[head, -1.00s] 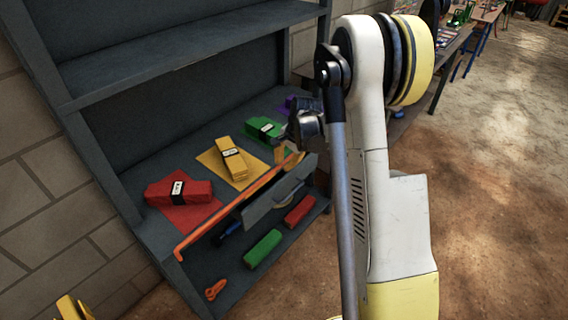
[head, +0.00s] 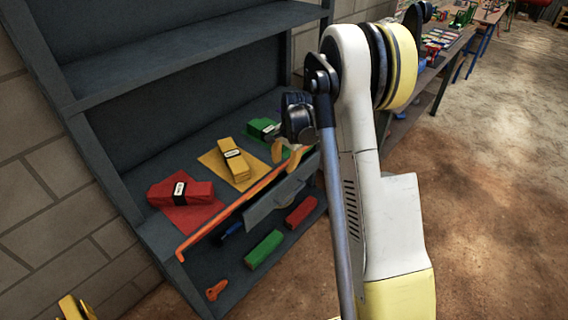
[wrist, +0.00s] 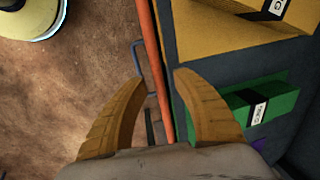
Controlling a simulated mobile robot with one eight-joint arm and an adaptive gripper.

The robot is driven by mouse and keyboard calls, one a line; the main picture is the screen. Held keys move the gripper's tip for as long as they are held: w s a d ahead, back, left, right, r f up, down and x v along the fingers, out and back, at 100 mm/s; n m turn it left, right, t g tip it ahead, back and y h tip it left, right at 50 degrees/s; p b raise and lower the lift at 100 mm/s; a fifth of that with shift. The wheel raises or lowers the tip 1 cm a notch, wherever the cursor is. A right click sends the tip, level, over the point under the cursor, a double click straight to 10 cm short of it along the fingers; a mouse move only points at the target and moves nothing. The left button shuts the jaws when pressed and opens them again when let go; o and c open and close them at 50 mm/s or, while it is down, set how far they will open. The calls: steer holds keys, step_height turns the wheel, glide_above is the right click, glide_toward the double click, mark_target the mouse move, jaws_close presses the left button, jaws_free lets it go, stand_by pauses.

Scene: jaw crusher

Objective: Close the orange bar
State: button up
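The orange bar (head: 228,212) runs along the front of the shelf, sloping up from lower left to right in the head view. In the wrist view the orange bar (wrist: 153,50) runs down the picture between my two fingertips. My gripper (wrist: 160,78) is open, with one yellow finger on each side of the bar in the picture. Contact with the bar cannot be told. In the head view my gripper (head: 286,151) is near the bar's right end, which it and the arm partly hide.
Red (head: 180,190), yellow (head: 233,160) and green (head: 263,129) packages lie on the shelf behind the bar. A grey panel (head: 272,200) is below the bar. Green (head: 263,249) and red (head: 300,210) blocks lie on the lower shelf.

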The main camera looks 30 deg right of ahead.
steer(key=shift+r, duration=0.15)
step_height(320, 180, up, 12)
steer(key=s, duration=0.2)
steer(key=shift+d, duration=0.35)
steer(key=s+a+r+n+t, duration=0.2)
steer(key=s+a+r+n, duration=0.4)
steer(key=s+a+r, duration=0.45)
steer(key=s+a+f+n+t, duration=0.1)
steer(key=s+a+n, duration=0.3)
steer(key=s, duration=0.3)
steer(key=s+a+n+t, duration=0.2)
steer(key=s+a+n, duration=0.1)
steer(key=s, duration=0.5)
steer(key=shift+a+f+n+h, duration=0.3)
steer(key=shift+a+f+n, duration=0.1)
steer(key=shift+n, duration=0.1)
